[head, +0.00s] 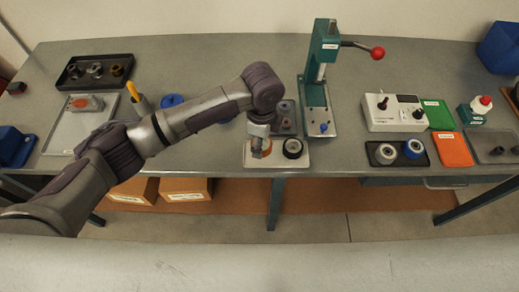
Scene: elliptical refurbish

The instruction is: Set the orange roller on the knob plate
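My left gripper (257,152) points down over the pale tray (318,155) at the front edge of the bench. An orange roller (267,153) is on that tray, right at the fingertips and partly hidden by them. I cannot tell whether the fingers are closed on it. A black roller (292,149) lies to its right on the same tray. Just behind is a small grey plate (287,128) with knob-like round parts, possibly the knob plate; my arm partly hides it. My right gripper is not in view.
A green press (322,60) with a red-ball lever stands just right of the grey plate. A white control box (396,112) and a dark tray with two rollers (374,160) are further right. A blue round part (171,100) sits behind my arm.

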